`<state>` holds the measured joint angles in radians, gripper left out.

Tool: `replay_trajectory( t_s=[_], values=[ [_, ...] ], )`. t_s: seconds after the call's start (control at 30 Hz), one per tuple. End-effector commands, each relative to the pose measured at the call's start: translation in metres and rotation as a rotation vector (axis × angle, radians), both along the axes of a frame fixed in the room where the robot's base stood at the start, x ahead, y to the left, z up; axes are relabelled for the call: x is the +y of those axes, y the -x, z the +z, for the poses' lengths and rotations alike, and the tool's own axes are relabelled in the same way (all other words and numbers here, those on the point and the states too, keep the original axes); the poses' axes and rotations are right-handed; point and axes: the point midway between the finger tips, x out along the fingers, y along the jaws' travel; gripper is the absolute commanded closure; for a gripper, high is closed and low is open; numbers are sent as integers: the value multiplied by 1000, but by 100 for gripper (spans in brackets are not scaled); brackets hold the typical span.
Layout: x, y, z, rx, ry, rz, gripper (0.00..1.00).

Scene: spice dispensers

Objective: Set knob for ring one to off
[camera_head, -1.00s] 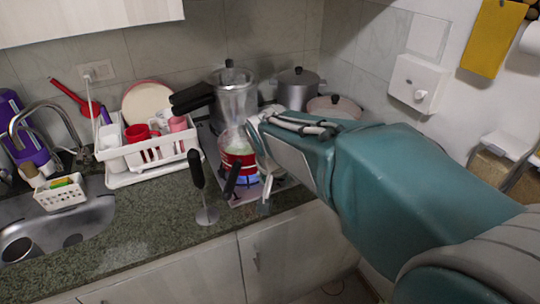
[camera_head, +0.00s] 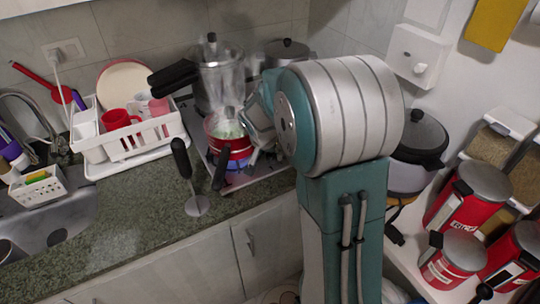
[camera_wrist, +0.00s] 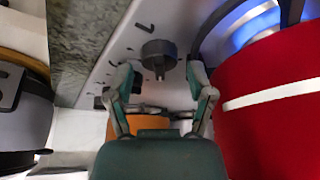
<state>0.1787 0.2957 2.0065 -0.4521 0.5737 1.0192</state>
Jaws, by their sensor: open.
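A dark round knob (camera_wrist: 159,54) sits on the pale stove panel (camera_wrist: 112,52) in the wrist view. My gripper (camera_wrist: 160,77) is open, with one finger to the left and one to the right just below the knob; I cannot tell whether they touch it. Blue flame (camera_wrist: 252,24) shows at the upper right, beside a red pot (camera_wrist: 275,100). In the head view the red pot (camera_head: 233,152) stands on the stove (camera_head: 243,186) with blue at its base. My arm hides the knob, and the gripper cannot be made out there.
A white dish rack (camera_head: 155,135) and sink (camera_head: 50,225) are farther left. Large pots stand behind. A dark-lidded cooker (camera_head: 420,140) and several red canisters (camera_head: 468,192) are at right.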

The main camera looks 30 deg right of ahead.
Motion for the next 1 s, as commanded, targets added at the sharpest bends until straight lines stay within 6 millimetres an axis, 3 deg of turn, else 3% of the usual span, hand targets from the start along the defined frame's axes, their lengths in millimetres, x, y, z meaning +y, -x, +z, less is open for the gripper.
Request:
replay_trajectory(
  t_s=[0.2, 0.47, 0.57, 0.6, 0.63, 1.0],
  values=[
    [-5, -5, -17, -1, 1, 0, 31],
    [-6, -5, -18, -1, 0, 0, 31],
    [-6, -5, -18, -1, 0, 0, 71],
    [-5, -5, -19, -1, 0, 0, 89],
    [-5, -5, -19, -1, 0, 0, 94],
    [-6, -6, -19, -2, 0, 28, 94]
  ],
)
